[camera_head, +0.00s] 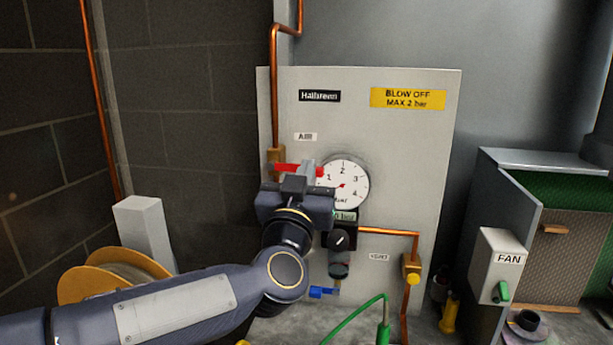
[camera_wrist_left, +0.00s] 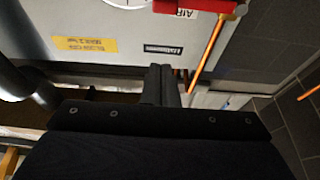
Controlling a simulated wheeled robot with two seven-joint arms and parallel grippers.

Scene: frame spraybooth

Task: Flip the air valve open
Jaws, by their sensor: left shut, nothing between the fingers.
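The air valve is a brass body (camera_head: 275,157) on the vertical copper pipe at the panel's left edge, under the "AIR" label. Its red lever (camera_head: 286,167) lies about level, crosswise to the pipe, and reaches right toward the gauge. My left gripper (camera_head: 306,170) is shut and empty, in front of the lever and partly covering it. I cannot tell whether it touches the lever. In the left wrist view the shut fingers (camera_wrist_left: 161,84) point at the panel, and the red lever (camera_wrist_left: 205,5) is at the top edge. My right gripper is not in view.
A round pressure gauge (camera_head: 344,184) sits close right of the gripper, with a dark regulator (camera_head: 339,239) below. A fan switch box (camera_head: 503,265) stands right. A hose reel (camera_head: 112,272) and grey post (camera_head: 145,232) are left. The panel's upper front is clear.

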